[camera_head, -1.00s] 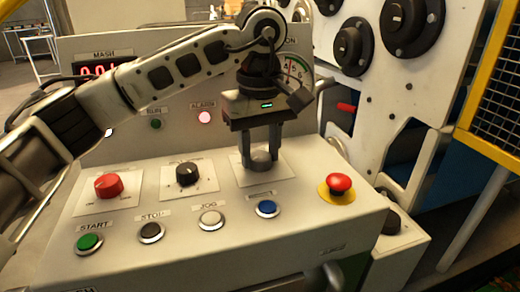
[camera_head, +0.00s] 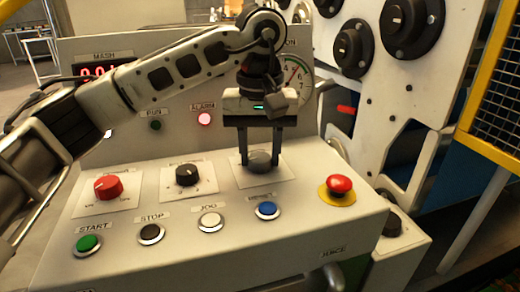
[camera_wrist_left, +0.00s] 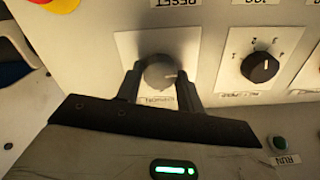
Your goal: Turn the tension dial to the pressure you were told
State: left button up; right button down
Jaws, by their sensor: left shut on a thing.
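The tension dial (camera_head: 261,161) is a grey round knob on a pale square plate at the right of the sloped console. In the left wrist view the dial (camera_wrist_left: 160,76) sits between my two fingers, with a light mark toward the picture's right. My left gripper (camera_head: 261,158) points down and is shut on the dial from both sides; it also shows in the left wrist view (camera_wrist_left: 160,84). The gauge (camera_head: 302,73) behind my wrist is partly hidden. A red needle shows on it, but its reading is too small to tell. My right gripper is not in view.
A red emergency button (camera_head: 340,184) on a yellow base stands right of the dial. A blue button (camera_head: 267,209) is in front. A black selector (camera_head: 187,174) and red knob (camera_head: 108,186) lie to the left.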

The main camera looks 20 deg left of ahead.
aim_at(260, 157)
pick_arm(q)
jog(key=shift+r, duration=0.15)
jog(key=o, duration=1)
notch_tip(260, 157, up, 16)
jog(key=shift+f+p, duration=0.1)
jog(key=shift+p, duration=1.15)
